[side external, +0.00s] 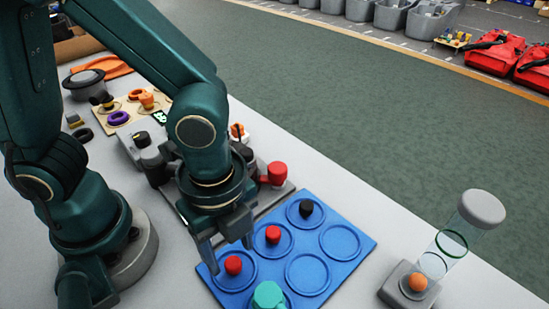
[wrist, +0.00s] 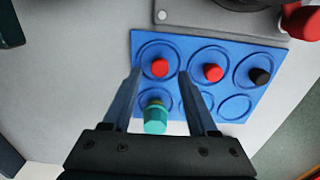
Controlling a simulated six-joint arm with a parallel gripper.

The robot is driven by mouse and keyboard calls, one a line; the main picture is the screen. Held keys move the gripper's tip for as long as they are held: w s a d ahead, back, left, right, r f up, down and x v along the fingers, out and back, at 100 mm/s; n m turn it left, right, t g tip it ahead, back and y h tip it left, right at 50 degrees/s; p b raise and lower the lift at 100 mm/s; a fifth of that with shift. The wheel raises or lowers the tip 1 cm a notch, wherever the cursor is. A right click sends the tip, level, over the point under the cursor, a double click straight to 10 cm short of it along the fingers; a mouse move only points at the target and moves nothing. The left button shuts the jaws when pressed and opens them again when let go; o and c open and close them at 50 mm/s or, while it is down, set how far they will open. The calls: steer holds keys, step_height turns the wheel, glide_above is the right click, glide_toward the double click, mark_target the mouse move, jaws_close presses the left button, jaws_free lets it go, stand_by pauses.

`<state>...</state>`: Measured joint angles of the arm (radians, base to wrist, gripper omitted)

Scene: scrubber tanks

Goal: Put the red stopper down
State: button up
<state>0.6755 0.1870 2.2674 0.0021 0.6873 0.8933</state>
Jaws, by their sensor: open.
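Two red stoppers stand upright on the blue tray (side external: 345,238). One red stopper (side external: 233,265) sits in the ring at the tray's near-left corner. In the wrist view it (wrist: 160,68) lies between the two fingertips, with gaps on both sides. The other red stopper (side external: 273,234) stands in the neighbouring ring; it also shows in the wrist view (wrist: 213,73), right of the fingers. My gripper (side external: 231,259) is open, pointing down over the corner ring. In the wrist view my gripper (wrist: 160,72) holds nothing.
A black stopper (side external: 306,208) and a teal stopper (side external: 268,295) occupy other tray rings; some rings are empty. A grey unit with a red knob (side external: 277,173) stands behind the tray. A clear cylinder with a grey cap (side external: 483,208) stands to the right. White table lies between.

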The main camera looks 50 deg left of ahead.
mark_target(233, 262)
step_height(233, 262, up, 10)
steer(key=w+a+r+n+t, duration=0.1)
steer(key=a+n+t, duration=0.4)
steer(key=a+n, duration=0.7)
steer(key=w+n, duration=0.1)
steer(key=n, duration=0.5)
steer(key=shift+t, duration=0.3)
